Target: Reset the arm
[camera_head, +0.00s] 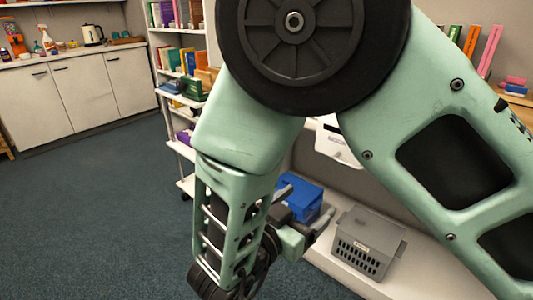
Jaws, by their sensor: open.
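My pale green arm fills the middle and right of the head view, with a large black round joint at the top. The arm bends down to my gripper (309,200), low in the middle of the view. Its two grey fingers are apart with nothing held between them. In the picture the fingers overlap a blue bin (309,197); I cannot tell whether they touch it. The arm hides much of the middle of the room.
A grey basket (364,257) stands on a white bench (440,278) at lower right. A wheeled bookshelf (172,121) with books stands behind the arm. White cabinets (84,92) with a kettle (92,35) line the back left. The carpeted floor (85,215) at left is clear.

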